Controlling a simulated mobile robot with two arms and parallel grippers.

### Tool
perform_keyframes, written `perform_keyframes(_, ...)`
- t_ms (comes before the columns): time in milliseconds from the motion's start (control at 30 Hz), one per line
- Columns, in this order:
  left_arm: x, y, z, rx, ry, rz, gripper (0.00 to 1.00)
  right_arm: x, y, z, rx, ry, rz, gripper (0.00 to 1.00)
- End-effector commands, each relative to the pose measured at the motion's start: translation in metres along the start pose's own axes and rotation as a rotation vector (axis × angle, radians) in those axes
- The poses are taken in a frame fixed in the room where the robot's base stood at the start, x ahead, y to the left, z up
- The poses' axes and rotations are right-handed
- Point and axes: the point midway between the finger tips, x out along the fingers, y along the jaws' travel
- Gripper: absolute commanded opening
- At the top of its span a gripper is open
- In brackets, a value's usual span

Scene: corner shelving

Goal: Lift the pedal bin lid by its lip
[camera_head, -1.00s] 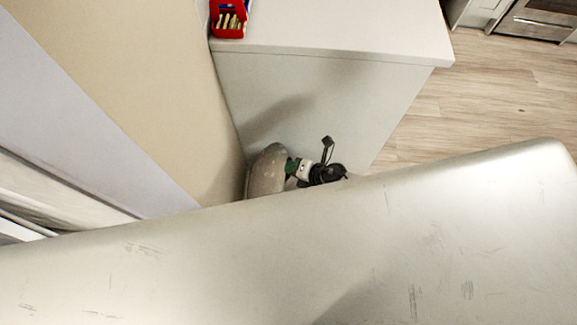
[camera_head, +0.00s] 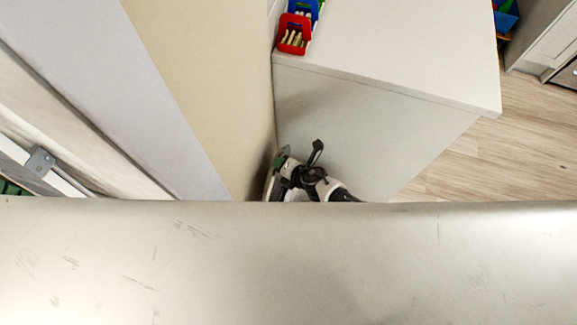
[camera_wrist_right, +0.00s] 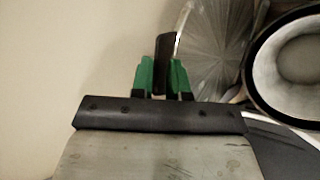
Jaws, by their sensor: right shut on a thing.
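My right gripper (camera_wrist_right: 163,78) has green fingertips and is shut on the black lip (camera_wrist_right: 162,58) of the pedal bin lid. The lid (camera_wrist_right: 214,48) is a grey metallic disc and stands steeply tilted beside the fingers. The open pedal bin (camera_wrist_right: 254,84) is to its right, with a dark rim around a pale inner bucket. In the head view my right gripper (camera_head: 281,161) is small, low beside the beige wall. There the lid is mostly hidden by my arm and the foreground edge. My left gripper is not in view.
A beige wall (camera_head: 215,85) runs close on the left. A white counter unit (camera_head: 395,55) stands behind, with a red box (camera_head: 293,35) and a blue box (camera_head: 304,8) on top. Wooden floor (camera_head: 470,160) is clear to the right.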

Motion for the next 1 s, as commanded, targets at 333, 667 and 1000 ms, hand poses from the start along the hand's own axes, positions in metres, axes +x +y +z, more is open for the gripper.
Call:
perform_keyframes(333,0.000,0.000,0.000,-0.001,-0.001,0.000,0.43,0.001,0.000,-0.001,0.000,0.001,-0.002,0.00)
perform_keyframes(667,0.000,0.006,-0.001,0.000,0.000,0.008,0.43,0.001,-0.001,-0.001,0.000,0.001,-0.003,0.31)
perform_keyframes(1000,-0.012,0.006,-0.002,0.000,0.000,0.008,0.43,-0.014,0.001,0.000,-0.001,0.000,-0.005,0.31)
